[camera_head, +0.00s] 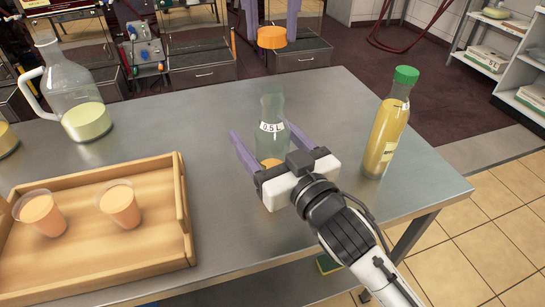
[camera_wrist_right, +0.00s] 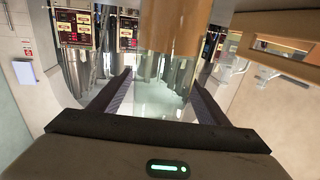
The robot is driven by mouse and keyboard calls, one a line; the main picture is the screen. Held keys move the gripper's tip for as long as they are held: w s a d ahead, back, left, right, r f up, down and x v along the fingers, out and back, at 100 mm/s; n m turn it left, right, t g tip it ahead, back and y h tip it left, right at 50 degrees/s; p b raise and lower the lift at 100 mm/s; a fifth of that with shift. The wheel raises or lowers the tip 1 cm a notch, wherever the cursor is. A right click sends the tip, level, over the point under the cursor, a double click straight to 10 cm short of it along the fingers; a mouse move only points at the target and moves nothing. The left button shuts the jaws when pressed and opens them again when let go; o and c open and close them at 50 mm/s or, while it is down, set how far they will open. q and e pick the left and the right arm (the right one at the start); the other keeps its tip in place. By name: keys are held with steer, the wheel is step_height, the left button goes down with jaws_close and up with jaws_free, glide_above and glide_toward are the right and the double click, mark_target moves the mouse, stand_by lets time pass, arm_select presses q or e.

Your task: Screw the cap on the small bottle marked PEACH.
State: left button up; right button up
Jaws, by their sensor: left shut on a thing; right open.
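A clear small bottle (camera_head: 271,108) stands on the steel table, its mouth bare, with orange liquid low inside. Its label shows "0.5 L"; I cannot read PEACH. An orange cap (camera_head: 271,37) is above the bottle in the head view, apart from it. My left gripper (camera_head: 271,30) is shut on this cap, its purple fingers coming down from the top edge. My right gripper (camera_head: 264,132) is open, with one finger on each side of the bottle. In the right wrist view the bottle (camera_wrist_right: 158,65) is close up between the fingers.
A yellow bottle with a green cap (camera_head: 386,130) stands to the right near the table's edge. A wooden tray (camera_head: 95,258) with two cups of orange drink (camera_head: 120,205) is at the left. A glass jug (camera_head: 75,95) stands behind it. The table (camera_head: 225,110) around the small bottle is mostly clear.

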steer(key=shift+w+a, duration=0.1)
steer(key=shift+w, duration=0.1)
steer(key=c, duration=1.6)
arm_select(q)
glide_above(272, 115)
steer(key=w, duration=0.1)
steer(key=shift+f, duration=2.5)
steer(key=shift+f, duration=0.85)
steer(key=shift+f, duration=0.55)
